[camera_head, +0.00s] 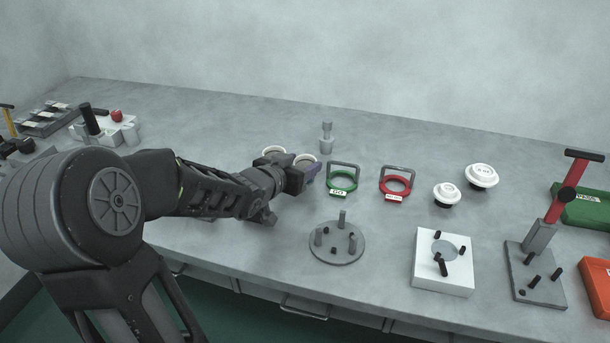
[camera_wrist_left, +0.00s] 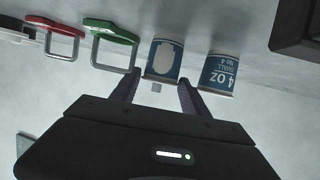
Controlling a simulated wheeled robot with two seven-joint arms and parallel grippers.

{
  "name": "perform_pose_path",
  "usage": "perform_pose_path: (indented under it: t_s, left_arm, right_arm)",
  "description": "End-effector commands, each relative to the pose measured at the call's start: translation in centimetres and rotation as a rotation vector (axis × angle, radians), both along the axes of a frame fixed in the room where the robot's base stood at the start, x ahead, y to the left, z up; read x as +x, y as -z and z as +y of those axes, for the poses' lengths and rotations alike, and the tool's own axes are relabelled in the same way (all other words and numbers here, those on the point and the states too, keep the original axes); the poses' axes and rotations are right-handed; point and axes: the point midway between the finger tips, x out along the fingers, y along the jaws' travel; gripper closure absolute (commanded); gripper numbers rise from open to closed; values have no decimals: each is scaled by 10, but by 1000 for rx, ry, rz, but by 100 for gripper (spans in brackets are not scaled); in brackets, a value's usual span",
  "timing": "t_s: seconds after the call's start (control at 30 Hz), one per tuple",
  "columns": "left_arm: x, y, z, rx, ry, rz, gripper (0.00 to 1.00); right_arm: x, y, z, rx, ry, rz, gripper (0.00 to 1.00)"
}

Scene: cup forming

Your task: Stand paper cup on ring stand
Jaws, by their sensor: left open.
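Two blue-and-white paper cups stand side by side. In the head view, one cup (camera_head: 305,159) is at my left gripper (camera_head: 303,178) and the other (camera_head: 273,151) is just behind and left of it. In the left wrist view, a cup with a white shape (camera_wrist_left: 164,58) is at the open fingertips (camera_wrist_left: 159,82), apparently between them; contact is unclear. The other cup, marked 4 OZ (camera_wrist_left: 219,74), is beside the right-hand finger. A round grey plate with upright pegs (camera_head: 325,255) stands near the front; I cannot tell if it is the ring stand. My right gripper is out of view.
A green ring (camera_head: 342,192) and a red ring (camera_head: 396,194) with handles are right of the cups. A grey post (camera_head: 326,140) stands behind. White lids (camera_head: 481,174), a white block (camera_head: 425,277) and a red-handled press (camera_head: 557,205) are to the right.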

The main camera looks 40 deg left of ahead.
Motion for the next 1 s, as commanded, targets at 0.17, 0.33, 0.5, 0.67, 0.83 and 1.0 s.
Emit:
perform_pose_path:
  t_s: [0.17,0.33,0.5,0.67,0.83,1.0]
  left_arm:
    - [18,8,3,-1,0,0,46]
    - [19,7,3,0,-1,0,46]
    - [19,7,3,0,-1,0,46]
    - [18,7,3,0,-1,0,46]
    - [18,7,3,0,0,0,51]
    - [18,7,3,0,0,0,65]
  right_arm:
    - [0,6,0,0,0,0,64]
    - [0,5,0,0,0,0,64]
    - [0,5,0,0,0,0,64]
    - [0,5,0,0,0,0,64]
    - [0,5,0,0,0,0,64]
    - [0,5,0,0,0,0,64]
